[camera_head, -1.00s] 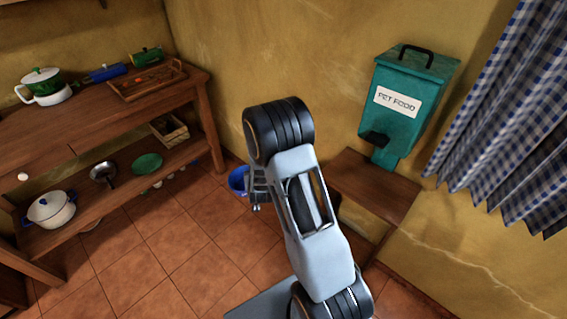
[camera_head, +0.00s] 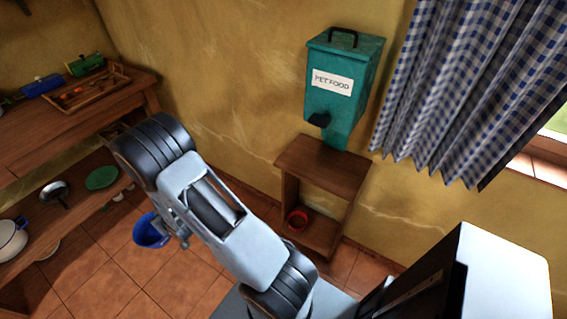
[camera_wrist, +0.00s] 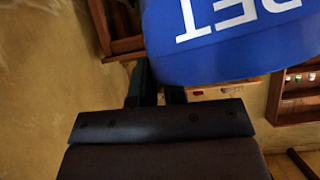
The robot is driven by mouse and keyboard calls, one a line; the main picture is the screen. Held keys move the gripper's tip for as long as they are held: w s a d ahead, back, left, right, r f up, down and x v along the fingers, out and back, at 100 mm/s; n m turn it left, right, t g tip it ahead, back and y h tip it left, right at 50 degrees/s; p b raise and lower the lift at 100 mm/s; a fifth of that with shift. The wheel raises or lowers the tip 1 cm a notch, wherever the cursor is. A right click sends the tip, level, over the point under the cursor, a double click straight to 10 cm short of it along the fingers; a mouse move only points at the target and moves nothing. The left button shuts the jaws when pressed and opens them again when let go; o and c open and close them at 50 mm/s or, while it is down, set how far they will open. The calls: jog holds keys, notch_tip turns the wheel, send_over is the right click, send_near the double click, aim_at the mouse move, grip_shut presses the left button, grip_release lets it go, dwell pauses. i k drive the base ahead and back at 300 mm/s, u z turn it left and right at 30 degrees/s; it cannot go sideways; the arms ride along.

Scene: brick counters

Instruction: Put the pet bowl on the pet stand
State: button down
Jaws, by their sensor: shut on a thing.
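The blue pet bowl (camera_head: 150,231) hangs at the end of my arm in the head view, above the tiled floor. In the wrist view the bowl (camera_wrist: 235,45) fills the top, with white letters "PET" on its side. My gripper (camera_head: 180,232) is shut on the bowl; the wrist view shows its fingers (camera_wrist: 157,92) against the bowl's edge. The wooden pet stand (camera_head: 325,166) stands against the wall to the right of the bowl, under the teal pet food dispenser (camera_head: 343,85).
A wooden shelf unit (camera_head: 70,125) with a tray, pan and green plate stands at the left. A checked curtain (camera_head: 460,90) hangs at the right. Tiled floor (camera_head: 100,275) lies open between shelf unit and stand.

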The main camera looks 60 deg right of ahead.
aim_at(322, 165)
jog(key=u, duration=1.65)
jog(key=k, duration=0.55)
jog(key=z, duration=1.6)
